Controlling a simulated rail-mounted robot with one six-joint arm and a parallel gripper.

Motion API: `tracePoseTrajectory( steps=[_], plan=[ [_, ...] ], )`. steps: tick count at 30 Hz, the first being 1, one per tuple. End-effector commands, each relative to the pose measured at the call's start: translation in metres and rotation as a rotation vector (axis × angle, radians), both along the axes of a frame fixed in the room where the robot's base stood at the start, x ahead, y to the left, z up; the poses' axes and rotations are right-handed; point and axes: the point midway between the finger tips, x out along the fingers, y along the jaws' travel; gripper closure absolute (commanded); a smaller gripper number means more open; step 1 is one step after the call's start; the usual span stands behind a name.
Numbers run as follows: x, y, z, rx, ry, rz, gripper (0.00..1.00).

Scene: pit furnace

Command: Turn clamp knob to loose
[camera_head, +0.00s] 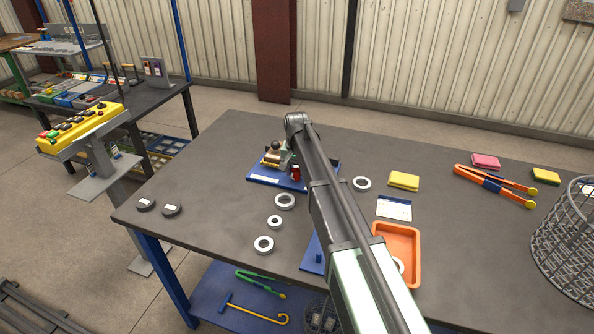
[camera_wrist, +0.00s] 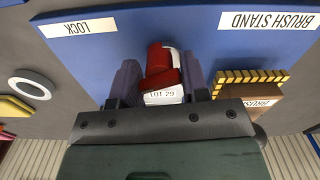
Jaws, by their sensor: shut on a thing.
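My gripper (camera_wrist: 158,72) is shut on a red piece (camera_wrist: 158,56) in the wrist view. The piece has a white tag reading LOT 29, and the dark fingers lie on either side of it. The red piece also shows in the head view (camera_head: 295,174), on the blue board (camera_head: 262,180). A dark round ball (camera_head: 276,146) stands behind it and could be a knob. I cannot make out any clamp knob for certain. The far end of my arm hides part of the board.
White rings (camera_head: 285,201) lie in front of the board. An orange tray (camera_head: 417,240), yellow block (camera_head: 404,180), tongs (camera_head: 490,186) and wire basket (camera_head: 570,240) are to the right.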

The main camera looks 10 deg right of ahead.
Motion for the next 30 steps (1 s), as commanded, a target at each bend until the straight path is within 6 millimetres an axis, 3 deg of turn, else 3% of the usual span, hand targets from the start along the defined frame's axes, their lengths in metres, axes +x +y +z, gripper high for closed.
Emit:
tracePoseTrajectory(
  steps=[12,29,30],
  plan=[
    [0.0001,0.0005,-0.0001,0.0,0.0,0.231,0.82],
    [0.0,0.0005,-0.0001,0.0,0.0,0.275,0.82],
    [0.0,0.0005,-0.0001,0.0,0.0,0.275,0.55]
  ],
)
